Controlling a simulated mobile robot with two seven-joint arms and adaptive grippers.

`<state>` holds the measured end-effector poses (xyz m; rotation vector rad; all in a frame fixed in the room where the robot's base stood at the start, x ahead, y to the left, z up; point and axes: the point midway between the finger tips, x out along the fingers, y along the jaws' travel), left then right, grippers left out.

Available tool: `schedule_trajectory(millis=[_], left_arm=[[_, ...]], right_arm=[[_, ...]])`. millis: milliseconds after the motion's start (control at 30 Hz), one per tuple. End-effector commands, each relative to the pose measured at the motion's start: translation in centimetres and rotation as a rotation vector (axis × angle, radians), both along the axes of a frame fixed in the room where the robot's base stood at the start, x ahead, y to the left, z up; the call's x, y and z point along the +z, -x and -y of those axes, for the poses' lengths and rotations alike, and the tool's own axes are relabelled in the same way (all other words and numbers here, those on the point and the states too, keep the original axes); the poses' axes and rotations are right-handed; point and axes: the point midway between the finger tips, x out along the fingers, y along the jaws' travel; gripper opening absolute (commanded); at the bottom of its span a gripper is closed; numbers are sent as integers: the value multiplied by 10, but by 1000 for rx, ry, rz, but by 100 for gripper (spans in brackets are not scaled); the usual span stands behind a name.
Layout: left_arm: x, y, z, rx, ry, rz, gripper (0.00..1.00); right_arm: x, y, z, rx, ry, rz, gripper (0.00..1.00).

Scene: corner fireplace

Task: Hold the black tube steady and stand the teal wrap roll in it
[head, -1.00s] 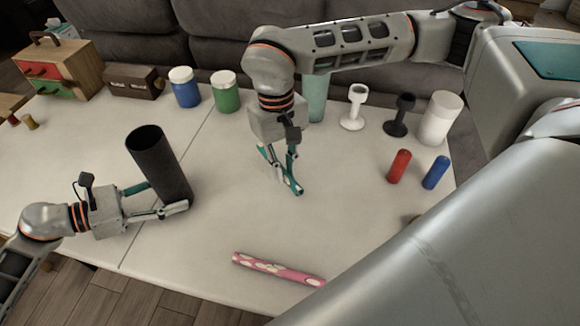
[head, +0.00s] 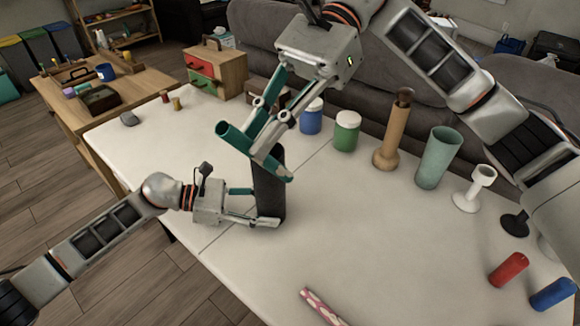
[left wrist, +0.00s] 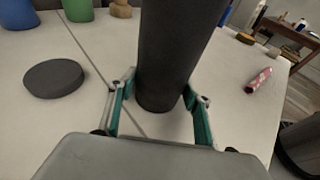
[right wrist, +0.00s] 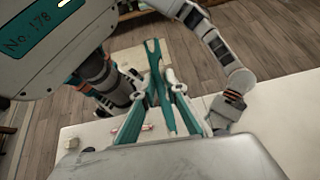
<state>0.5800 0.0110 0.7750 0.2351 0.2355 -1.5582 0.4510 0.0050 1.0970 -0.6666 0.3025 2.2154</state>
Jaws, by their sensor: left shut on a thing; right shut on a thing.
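The black tube (head: 270,195) stands near the left middle of the white table. My left gripper (head: 262,206) is shut around its lower part; the left wrist view also shows the tube (left wrist: 172,55) between the fingers. My right gripper (head: 265,140) is shut on the teal wrap roll (head: 236,140) above the tube. The roll is tilted, with its open end up and to the left. It also shows between the fingers in the right wrist view (right wrist: 158,85). The tube's mouth is hidden behind the right gripper, so I cannot tell whether the roll touches it.
A blue jar (head: 311,118), green jar (head: 346,132), wooden stand (head: 391,140) and pale green vase (head: 437,160) line the back. A pink roll (head: 322,306) lies at the front. Red (head: 508,270) and blue (head: 553,294) cylinders are right. The table's middle is clear.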

Motion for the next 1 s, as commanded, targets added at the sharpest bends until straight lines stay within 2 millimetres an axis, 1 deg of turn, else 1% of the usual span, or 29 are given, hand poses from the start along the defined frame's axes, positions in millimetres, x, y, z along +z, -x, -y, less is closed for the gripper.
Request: schedule_trajectory(millis=[100, 267, 367, 500, 600, 700, 800, 1000], left_arm=[[0, 0, 0, 0, 0, 0, 37], [0, 0, 0, 0, -1, 0, 37], [0, 0, 0, 0, -1, 0, 37], [0, 0, 0, 0, -1, 0, 37], [0, 0, 0, 0, -1, 0, 37], [0, 0, 0, 0, -1, 0, 37], [0, 0, 0, 0, -1, 0, 37], [0, 0, 0, 0, -1, 0, 37]], right_arm=[[17, -11, -7, -131, -81, -60, 0], [41, -32, -11, -320, -198, -124, 0], [55, -50, -9, -440, -286, -159, 0], [69, -81, 1, -586, -412, -193, 0], [71, -104, 12, -654, -483, -208, 0], [70, -120, 22, -691, -531, -213, 0], [68, -127, 27, -703, -554, -213, 0], [60, -129, 28, -705, -560, -212, 0]])
